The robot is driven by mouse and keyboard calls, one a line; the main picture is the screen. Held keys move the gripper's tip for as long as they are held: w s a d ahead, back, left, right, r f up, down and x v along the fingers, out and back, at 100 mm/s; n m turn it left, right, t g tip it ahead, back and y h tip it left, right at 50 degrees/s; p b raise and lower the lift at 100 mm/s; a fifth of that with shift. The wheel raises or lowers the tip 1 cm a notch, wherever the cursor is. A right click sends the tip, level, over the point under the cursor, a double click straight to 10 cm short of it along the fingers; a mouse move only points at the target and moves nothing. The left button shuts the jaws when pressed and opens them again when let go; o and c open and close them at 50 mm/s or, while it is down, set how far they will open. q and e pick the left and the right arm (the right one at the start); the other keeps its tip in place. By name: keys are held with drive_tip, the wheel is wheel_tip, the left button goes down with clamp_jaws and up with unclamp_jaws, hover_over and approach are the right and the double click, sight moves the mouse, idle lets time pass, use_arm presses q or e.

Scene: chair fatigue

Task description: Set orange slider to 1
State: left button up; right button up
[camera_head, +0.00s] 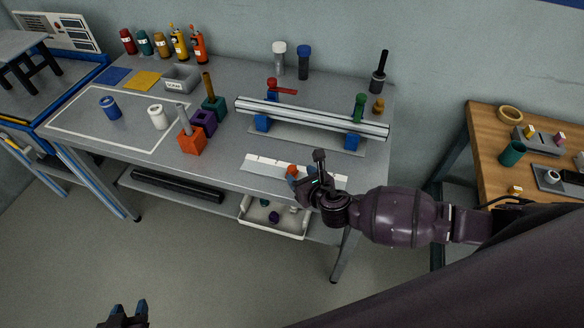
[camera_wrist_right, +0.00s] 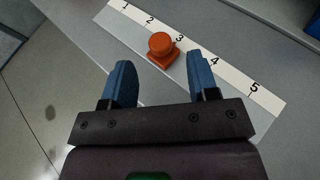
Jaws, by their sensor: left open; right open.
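The orange slider (camera_wrist_right: 162,48) has a round knob on a square base. The strip is numbered 1 at the upper left to 5 at the lower right. My right gripper (camera_wrist_right: 160,80) is open, with a blue finger on each side of the slider and the slider just beyond the fingertips. In the head view the slider (camera_head: 293,171) is partly hidden by my right gripper (camera_head: 304,181). My left gripper (camera_head: 129,312) is open and empty at the bottom, away from the table.
Behind the strip, a silver rail (camera_head: 310,117) rests on blue blocks. A white bin (camera_head: 272,218) is below the table edge. A wooden table (camera_head: 484,140) stands right.

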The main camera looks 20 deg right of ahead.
sight(293, 170)
drive_tip(key=shift+b+x, duration=0.35)
drive_tip(key=shift+x, duration=2.7)
drive_tip(key=shift+s, duration=0.1)
drive_tip(key=shift+f, duration=0.1)
clamp_jaws()
